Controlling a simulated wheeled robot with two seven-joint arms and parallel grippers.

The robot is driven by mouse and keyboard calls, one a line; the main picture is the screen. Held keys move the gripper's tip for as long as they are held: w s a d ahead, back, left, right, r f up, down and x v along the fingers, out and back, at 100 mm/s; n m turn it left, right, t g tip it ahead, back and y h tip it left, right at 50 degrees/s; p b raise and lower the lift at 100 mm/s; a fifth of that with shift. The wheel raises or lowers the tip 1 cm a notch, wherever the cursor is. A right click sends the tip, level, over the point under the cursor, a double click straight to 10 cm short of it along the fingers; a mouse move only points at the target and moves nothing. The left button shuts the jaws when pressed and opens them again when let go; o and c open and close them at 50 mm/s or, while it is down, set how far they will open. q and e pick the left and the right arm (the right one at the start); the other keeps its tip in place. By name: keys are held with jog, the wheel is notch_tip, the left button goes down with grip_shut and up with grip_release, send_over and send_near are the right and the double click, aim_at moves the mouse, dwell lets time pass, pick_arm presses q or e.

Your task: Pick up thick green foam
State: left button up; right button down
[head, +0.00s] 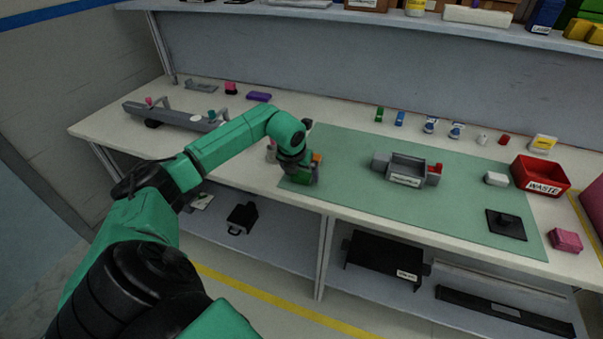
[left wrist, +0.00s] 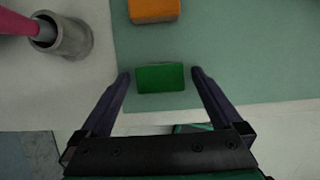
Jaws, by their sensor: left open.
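The green foam (left wrist: 160,79) is a small rectangular block on the green mat near its edge, seen in the left wrist view. My left gripper (left wrist: 160,72) is open, with one dark finger on each side of the foam and visible gaps between. Whether the fingers are down at the foam's height is hard to tell. In the head view my left gripper (head: 302,177) is at the left front corner of the mat, and the arm largely hides the foam there. My right gripper is not in view.
An orange block (left wrist: 154,10) lies just beyond the foam. A grey cup (left wrist: 68,36) holding something pink stands to the left. On the mat (head: 340,150) are a grey module (head: 406,168) and a black plate (head: 506,224). A red waste bin (head: 540,174) is at the right.

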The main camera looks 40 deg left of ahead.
pick_arm(q)
jog(key=shift+r, duration=0.1)
jog(key=c, duration=1.2)
jog(key=shift+c, duration=0.2)
